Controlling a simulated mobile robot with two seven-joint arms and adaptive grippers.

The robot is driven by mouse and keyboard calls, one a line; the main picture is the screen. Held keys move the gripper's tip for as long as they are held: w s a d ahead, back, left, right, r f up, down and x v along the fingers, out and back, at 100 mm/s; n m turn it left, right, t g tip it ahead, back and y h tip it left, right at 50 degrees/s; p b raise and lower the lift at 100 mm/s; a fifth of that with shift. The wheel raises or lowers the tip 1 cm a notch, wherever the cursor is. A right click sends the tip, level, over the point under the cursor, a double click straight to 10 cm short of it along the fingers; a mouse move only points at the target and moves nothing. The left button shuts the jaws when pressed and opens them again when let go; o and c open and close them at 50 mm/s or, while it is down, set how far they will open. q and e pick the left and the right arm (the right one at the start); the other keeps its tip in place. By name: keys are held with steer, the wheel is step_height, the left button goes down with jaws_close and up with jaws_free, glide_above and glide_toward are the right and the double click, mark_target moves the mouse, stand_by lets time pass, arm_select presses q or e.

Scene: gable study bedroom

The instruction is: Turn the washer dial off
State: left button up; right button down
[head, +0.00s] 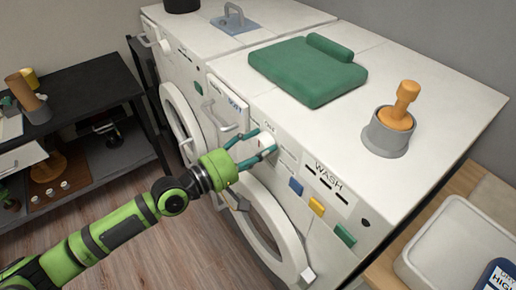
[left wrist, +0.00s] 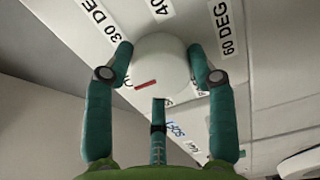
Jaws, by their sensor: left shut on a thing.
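The washer dial (head: 266,142) is a round white knob on the front panel of the white washer. It fills the middle of the left wrist view (left wrist: 160,58), with a red mark on its face, left of and below centre. My left gripper (head: 264,143) is shut on the dial, its teal fingers on opposite sides of it; the left wrist view shows the same grip (left wrist: 160,70). Labels around the dial include 30 DE, 40 and 60 DEG, partly cut off or hidden. My right gripper is not in view.
Blue (head: 296,186), yellow (head: 316,206) and green (head: 345,235) buttons sit below the WASH label. The round door (head: 290,245) is beneath my gripper. A folded green cloth (head: 305,72) and a grey pot (head: 388,135) holding an orange object (head: 402,103) stand on top.

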arm_select(q)
steer(key=shift+w+a+r, duration=0.1)
steer(key=shift+w+r, duration=0.1)
steer(key=shift+r, duration=0.1)
steer(key=o, duration=1)
steer(key=shift+o, duration=0.8)
steer(key=shift+f, duration=0.25)
steer(key=shift+s+a, duration=0.25)
steer(key=v, duration=1.1)
steer(key=shift+a, duration=0.15)
